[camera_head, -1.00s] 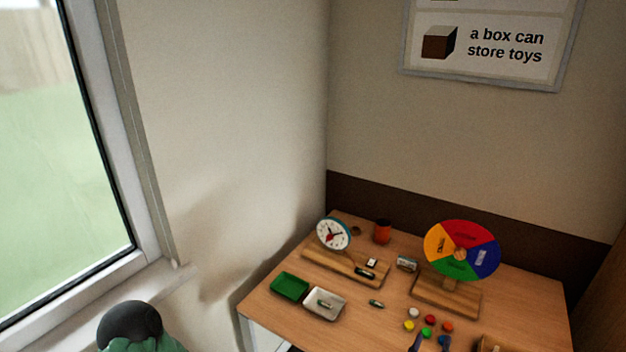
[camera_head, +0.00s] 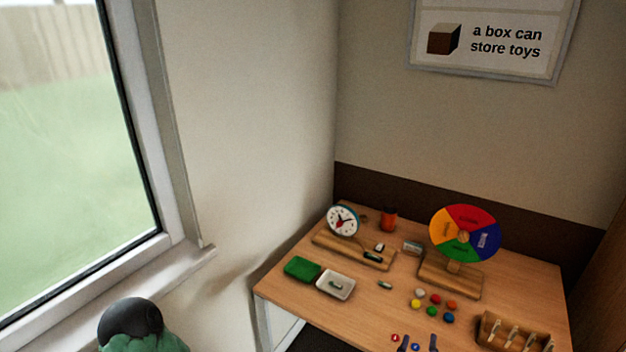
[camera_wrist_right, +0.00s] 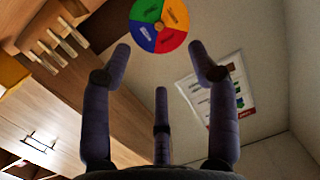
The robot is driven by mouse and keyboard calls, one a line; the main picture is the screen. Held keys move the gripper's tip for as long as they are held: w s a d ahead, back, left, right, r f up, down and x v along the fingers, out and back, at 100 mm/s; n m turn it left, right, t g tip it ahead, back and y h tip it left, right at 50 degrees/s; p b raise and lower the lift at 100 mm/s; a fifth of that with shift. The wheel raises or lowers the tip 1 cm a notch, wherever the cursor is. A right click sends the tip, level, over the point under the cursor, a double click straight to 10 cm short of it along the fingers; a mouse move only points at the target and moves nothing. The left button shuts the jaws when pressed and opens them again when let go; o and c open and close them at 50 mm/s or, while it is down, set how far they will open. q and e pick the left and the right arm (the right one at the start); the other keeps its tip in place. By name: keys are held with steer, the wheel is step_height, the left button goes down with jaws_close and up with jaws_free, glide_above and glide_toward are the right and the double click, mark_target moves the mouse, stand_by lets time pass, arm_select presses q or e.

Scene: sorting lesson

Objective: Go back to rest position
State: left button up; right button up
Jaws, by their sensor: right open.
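My right gripper (camera_head: 419,342) shows at the bottom edge of the head view, where only dark fingertips are visible in front of the table's near side. In the right wrist view my right gripper (camera_wrist_right: 160,62) has its dark fingers spread apart, with nothing between them. The colour wheel (camera_wrist_right: 160,24) appears beyond the fingertips there. My left gripper is in neither view.
The wooden table (camera_head: 345,315) carries a clock (camera_head: 343,220), a colour wheel (camera_head: 465,232), a green tray (camera_head: 302,268), a white tray (camera_head: 336,284), several coloured discs and a wooden rack (camera_head: 513,332). A window (camera_head: 75,150) is left.

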steer(key=s+a+f+n+g+y, duration=0.1)
steer(key=a+f+g+y, duration=0.25)
steer(key=f, duration=0.45)
steer(key=a+f+n+g+y, duration=0.1)
steer(key=a+f+g+y, duration=0.2)
steer(key=f, duration=0.6)
steer(key=s+a+f+g+y, duration=0.2)
steer(key=s+a+f+g, duration=0.2)
steer(key=s+f, duration=0.2)
steer(key=s+a+f+g+y+p, duration=0.1)
steer(key=s+a+f+g+y, duration=0.1)
steer(key=s+a+f+g, duration=0.2)
steer(key=s+f, duration=0.3)
steer(key=s, duration=0.2)
steer(key=shift+a+n+y, duration=0.25)
steer(key=shift+n+y, duration=0.1)
steer(key=shift+n, duration=0.05)
